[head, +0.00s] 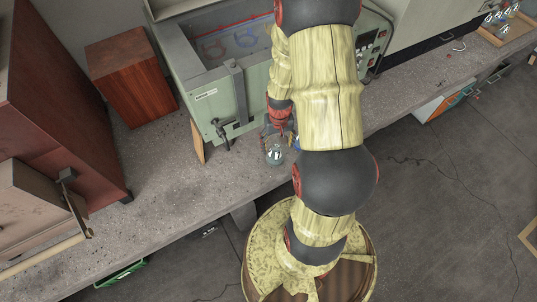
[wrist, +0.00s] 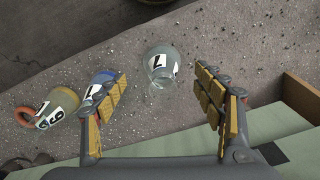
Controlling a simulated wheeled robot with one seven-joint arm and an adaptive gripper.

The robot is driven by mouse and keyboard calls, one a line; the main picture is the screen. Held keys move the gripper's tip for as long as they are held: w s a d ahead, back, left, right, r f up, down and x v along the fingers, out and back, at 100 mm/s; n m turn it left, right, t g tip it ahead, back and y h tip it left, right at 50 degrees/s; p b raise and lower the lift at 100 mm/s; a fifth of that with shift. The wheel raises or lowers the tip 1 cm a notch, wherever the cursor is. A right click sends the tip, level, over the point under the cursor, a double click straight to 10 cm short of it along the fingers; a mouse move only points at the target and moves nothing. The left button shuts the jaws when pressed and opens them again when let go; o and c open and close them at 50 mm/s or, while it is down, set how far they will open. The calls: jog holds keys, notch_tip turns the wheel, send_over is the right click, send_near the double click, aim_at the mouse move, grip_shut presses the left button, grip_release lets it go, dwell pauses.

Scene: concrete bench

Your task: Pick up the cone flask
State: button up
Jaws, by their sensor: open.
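A clear glass vessel (wrist: 161,62) with a black-and-white number label, which looks like the cone flask, stands on the concrete bench. In the wrist view it lies ahead of and between my fingers, nearer the left one, not touched. In the head view the glass vessel (head: 274,156) is near the bench's front edge, just below my gripper (head: 278,131). My gripper (wrist: 160,98) is open and empty, with yellow pads on both fingers. A blue labelled vessel (wrist: 104,77) is partly hidden behind the left finger.
A large green metal case (head: 213,100) stands behind my gripper. A wooden block (head: 132,75) is farther left. Bare bench (head: 165,185) lies left of the glass vessel.

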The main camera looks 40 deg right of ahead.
aim_at(275, 151)
jog(key=f+b, duration=0.1)
jog(key=f, duration=0.2)
jog(key=w+f+b, duration=0.1)
jog(key=f, duration=0.2)
jog(key=shift+w+d+f, duration=0.15)
jog(key=shift+w+f, duration=0.05)
jog(key=shift+f, duration=0.55)
jog(key=c, duration=1.5)
